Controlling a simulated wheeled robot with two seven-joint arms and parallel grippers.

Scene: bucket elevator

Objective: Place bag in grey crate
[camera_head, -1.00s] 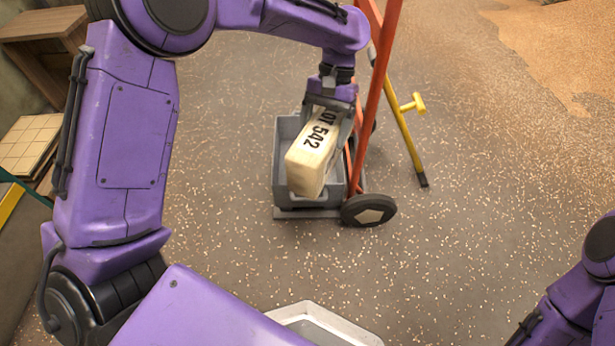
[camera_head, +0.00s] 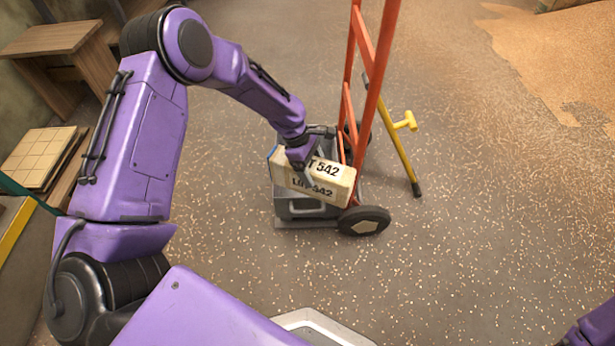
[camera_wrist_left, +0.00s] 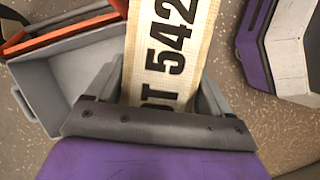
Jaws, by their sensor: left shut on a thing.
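The bag (camera_head: 325,180) is a cream, box-shaped sack with black "LOT 542" print. My left gripper (camera_head: 306,160) is shut on it from above. The bag lies across the view over the grey crate (camera_head: 296,209) and hides most of the crate's opening. In the left wrist view the bag (camera_wrist_left: 166,50) runs up between the fingers of my left gripper (camera_wrist_left: 160,95). There the crate (camera_wrist_left: 60,75) shows to the left of the bag, with its inside looking empty where visible. Only a purple piece of my right arm shows at the lower right; its gripper is out of view.
The crate sits on an orange hand truck (camera_head: 371,100) with a black wheel (camera_head: 364,220); its uprights stand close to the right of my left gripper. A wooden table (camera_head: 50,38) stands far left.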

